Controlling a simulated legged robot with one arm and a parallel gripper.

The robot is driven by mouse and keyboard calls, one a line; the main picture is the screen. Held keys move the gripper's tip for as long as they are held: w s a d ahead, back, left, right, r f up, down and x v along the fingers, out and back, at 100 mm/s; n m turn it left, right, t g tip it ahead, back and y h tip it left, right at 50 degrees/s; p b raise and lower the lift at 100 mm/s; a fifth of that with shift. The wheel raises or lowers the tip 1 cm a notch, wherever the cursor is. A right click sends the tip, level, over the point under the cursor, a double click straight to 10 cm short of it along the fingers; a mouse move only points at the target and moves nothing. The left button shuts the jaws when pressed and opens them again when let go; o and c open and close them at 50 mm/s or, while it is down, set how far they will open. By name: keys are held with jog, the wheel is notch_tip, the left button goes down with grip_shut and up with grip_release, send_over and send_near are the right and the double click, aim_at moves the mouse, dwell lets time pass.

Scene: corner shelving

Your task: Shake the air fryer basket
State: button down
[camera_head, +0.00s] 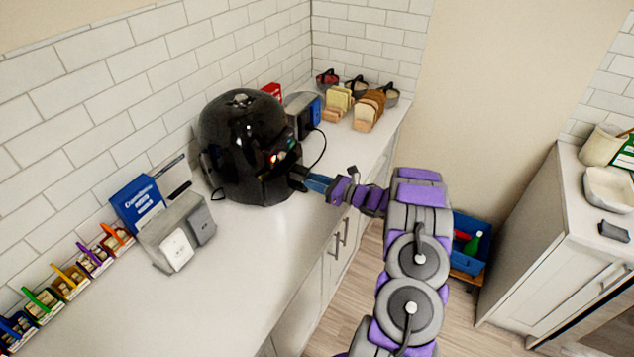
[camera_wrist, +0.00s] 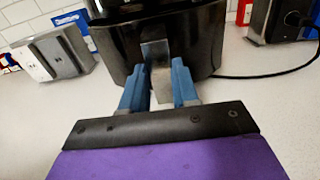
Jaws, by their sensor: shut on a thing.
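The black air fryer (camera_head: 243,130) stands on the white counter against the tiled wall. Its basket (camera_wrist: 205,42) is the lower front part, and in the wrist view it looks seated in the body. My gripper (camera_head: 309,181) reaches the basket's front from the right. In the wrist view, the blue fingers of my gripper (camera_wrist: 160,82) are shut on the grey basket handle (camera_wrist: 158,60), one finger on each side. The inside of the basket is hidden.
A black cord (camera_wrist: 265,75) lies on the counter. The counter's front (camera_head: 250,300) is clear.

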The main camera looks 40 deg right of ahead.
jog(key=shift+r, duration=0.15)
jog(key=c, duration=0.8)
grip_release()
jog(key=shift+a, duration=0.15)
jog(key=shift+c, duration=0.2)
jog(key=shift+s+d, duration=0.4)
jog(key=v, duration=1.6)
jog(key=shift+s, duration=0.2)
jog(key=shift+d, duration=0.1)
